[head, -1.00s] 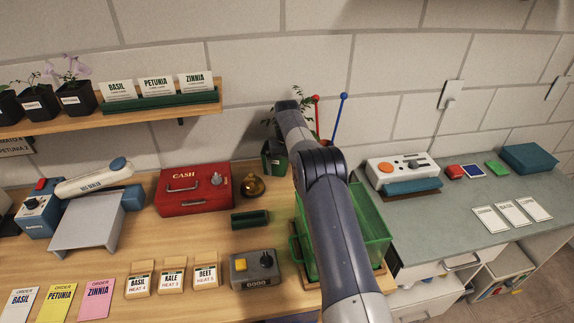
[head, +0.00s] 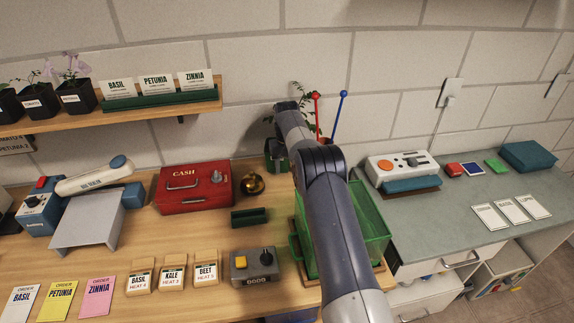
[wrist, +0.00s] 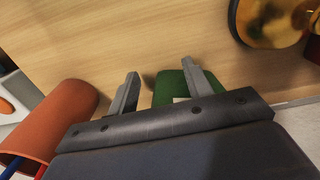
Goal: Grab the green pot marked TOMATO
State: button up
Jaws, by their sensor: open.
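The green pot (head: 276,156) stands at the back of the wooden bench, just left of my arm, with a leafy plant above it. My arm partly covers it, and I cannot read any marking in the head view. In the wrist view the green pot (wrist: 172,84) shows between and beyond the fingers, nearer the right one, with a bit of white label at its edge. My gripper (wrist: 160,68) is open with nothing clearly held. Its body hides much of the pot. In the head view my fingertips are hidden.
An orange pot (wrist: 70,108) with red and blue sticks stands close by on one side. A brass bell (head: 253,183) is on the other. A red cash box (head: 194,188), a small green tray (head: 250,218) and a clear green bin (head: 372,222) stand nearby.

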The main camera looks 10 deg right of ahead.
grip_shut()
dwell(0.6)
